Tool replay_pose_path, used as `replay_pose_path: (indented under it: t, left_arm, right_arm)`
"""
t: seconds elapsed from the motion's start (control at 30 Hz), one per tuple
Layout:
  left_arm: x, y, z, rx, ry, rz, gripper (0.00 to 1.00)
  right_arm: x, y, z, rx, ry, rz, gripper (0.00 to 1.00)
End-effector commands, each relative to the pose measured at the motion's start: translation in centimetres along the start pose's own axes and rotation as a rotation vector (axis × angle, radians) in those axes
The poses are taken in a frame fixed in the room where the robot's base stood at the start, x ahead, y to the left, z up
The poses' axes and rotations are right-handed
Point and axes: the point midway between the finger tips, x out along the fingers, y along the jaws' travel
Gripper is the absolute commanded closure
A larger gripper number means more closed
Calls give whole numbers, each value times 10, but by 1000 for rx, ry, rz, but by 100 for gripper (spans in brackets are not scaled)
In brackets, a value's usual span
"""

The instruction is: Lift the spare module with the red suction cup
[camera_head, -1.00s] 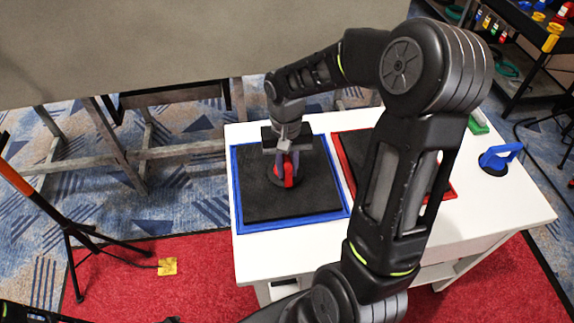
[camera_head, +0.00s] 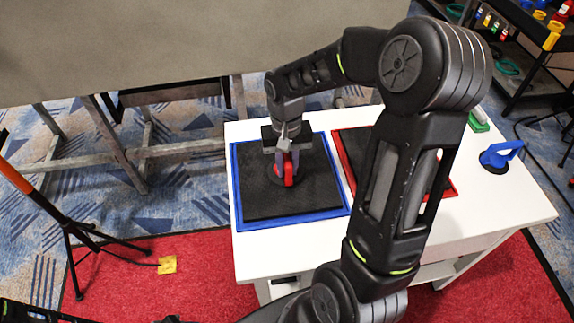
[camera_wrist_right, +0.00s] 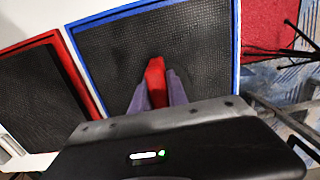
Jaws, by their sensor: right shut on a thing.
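The red suction cup (camera_head: 289,174) is upright over the dark textured panel (camera_head: 310,195) inside the blue-edged square (camera_head: 290,223) on the white table. My right gripper (camera_head: 287,157) points down and is shut on the red suction cup. In the right wrist view the red handle (camera_wrist_right: 156,80) sits between the two grey fingers, above the same panel (camera_wrist_right: 205,60). Most of the cup's base is hidden by the gripper and handle. I cannot tell whether the cup and panel touch, or whether the panel is raised. My left gripper is not clearly seen.
A red-edged dark square (camera_head: 448,190) lies to the right, partly behind my right arm. A blue suction cup (camera_head: 498,157) and a green-based item (camera_head: 478,122) stand on the table's right side. A large grey panel (camera_head: 160,45) stands behind. A tripod (camera_head: 70,225) is at left.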

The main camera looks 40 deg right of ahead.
Motion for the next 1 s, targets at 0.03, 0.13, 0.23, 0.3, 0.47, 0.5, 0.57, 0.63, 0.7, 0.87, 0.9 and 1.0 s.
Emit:
replay_pose_path:
  t: [0.03,0.13,0.23,0.3,0.47,0.5,0.57,0.63,0.7,0.87,0.9,1.0]
  left_arm:
    - [1,0,0,0,0,0,64]
    - [1,-1,0,0,0,0,64]
    - [2,-1,0,0,0,0,64]
    - [3,-1,0,0,0,0,64]
    - [4,-2,0,0,0,0,64]
    - [4,-2,0,0,0,0,64]
    - [4,-2,0,0,0,0,64]
    - [4,-2,0,0,0,0,64]
    - [4,-2,0,0,0,0,64]
    - [4,-2,0,0,0,0,64]
    - [4,-2,0,0,0,0,64]
    - [4,-2,0,0,0,0,64]
  right_arm:
    - [1,0,0,0,1,0,100]
    - [2,0,0,0,1,0,100]
    - [3,0,0,0,1,0,100]
    - [3,0,0,0,1,0,100]
    - [5,0,-1,0,1,0,100]
    - [5,0,-1,0,1,0,100]
    - [6,0,-1,0,1,0,100]
    - [6,0,-1,0,1,0,100]
    - [6,0,-1,0,1,0,100]
    - [6,0,-1,0,1,0,100]
    - [6,0,0,0,1,0,100]
    - [6,0,0,0,1,0,100]
